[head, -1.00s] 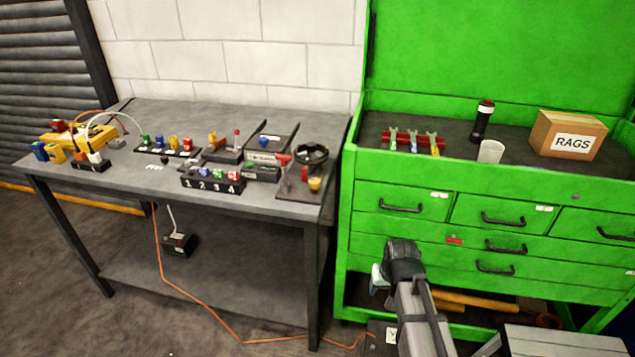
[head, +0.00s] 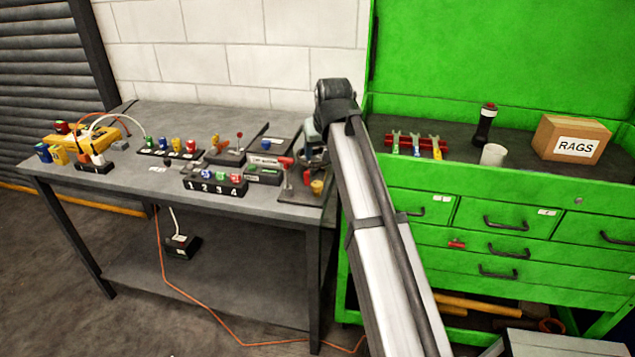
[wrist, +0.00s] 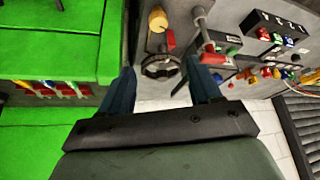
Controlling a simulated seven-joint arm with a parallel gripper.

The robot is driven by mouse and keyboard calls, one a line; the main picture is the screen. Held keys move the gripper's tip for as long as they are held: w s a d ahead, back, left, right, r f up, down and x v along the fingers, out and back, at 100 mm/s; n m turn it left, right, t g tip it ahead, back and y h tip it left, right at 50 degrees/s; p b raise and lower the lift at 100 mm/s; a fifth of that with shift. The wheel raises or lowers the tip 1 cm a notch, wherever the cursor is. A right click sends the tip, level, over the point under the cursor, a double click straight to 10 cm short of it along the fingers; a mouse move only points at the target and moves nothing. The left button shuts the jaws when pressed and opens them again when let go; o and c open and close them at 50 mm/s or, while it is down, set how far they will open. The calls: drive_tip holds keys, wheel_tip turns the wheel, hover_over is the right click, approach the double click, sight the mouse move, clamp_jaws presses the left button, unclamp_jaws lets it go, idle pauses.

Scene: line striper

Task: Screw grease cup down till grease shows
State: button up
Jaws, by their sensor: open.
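A small yellow cup, which looks like the grease cup (head: 317,186), sits at the right front corner of the grey workbench (head: 265,204). It also shows at the top of the wrist view (wrist: 158,20). A black handwheel (wrist: 160,67) stands close to it, mostly hidden by my arm in the head view. My gripper (wrist: 163,84) is open and empty. Its two dark fingers lie on either side of the handwheel in the wrist view, with the yellow cup beyond the fingertips. Whether the fingers touch the wheel, I cannot tell. No grease can be made out.
A red-handled lever (wrist: 205,38) stands right beside the wheel. A black block numbered 1 to 4 (head: 214,186) and several coloured knobs share the bench. The green tool cabinet (head: 470,216) stands to the right, with a rags box (head: 572,138) and a white cup (head: 493,154) on it.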

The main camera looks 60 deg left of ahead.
drive_tip(key=h, duration=0.1)
approach(317, 184)
drive_tip(key=shift+g, duration=0.3)
drive_tip(key=x, duration=0.8)
drive_tip(key=shift+w+f, duration=0.25)
drive_tip(key=c, duration=1)
